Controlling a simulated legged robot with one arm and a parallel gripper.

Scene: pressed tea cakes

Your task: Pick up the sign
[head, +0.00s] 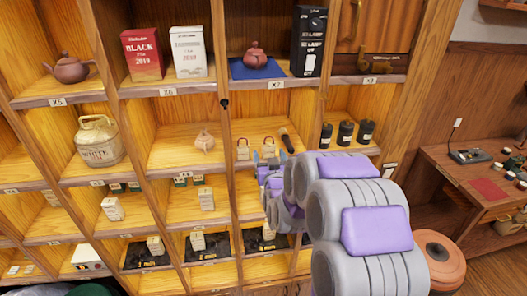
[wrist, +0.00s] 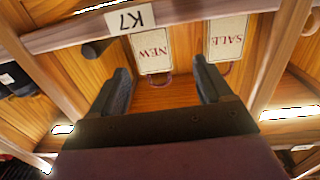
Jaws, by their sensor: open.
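Two small cream signs with reddish loop handles stand in one shelf compartment. The wrist view is upside down; there the "NEW" sign (wrist: 151,53) is left of the "SALE" sign (wrist: 227,38). In the head view the "SALE" sign (head: 243,150) is on the left and the "NEW" sign (head: 269,147) on the right. My gripper (wrist: 161,68) is open and empty, its two dark fingers spread below the signs in the wrist picture. The "NEW" sign shows between the fingers, apart from them. In the head view my gripper (head: 268,160) is at the compartment front, partly hidden by my arm.
A dark cylinder (head: 286,140) lies right of the signs. Wooden dividers and a shelf edge with a label (wrist: 128,17) bound the opening.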

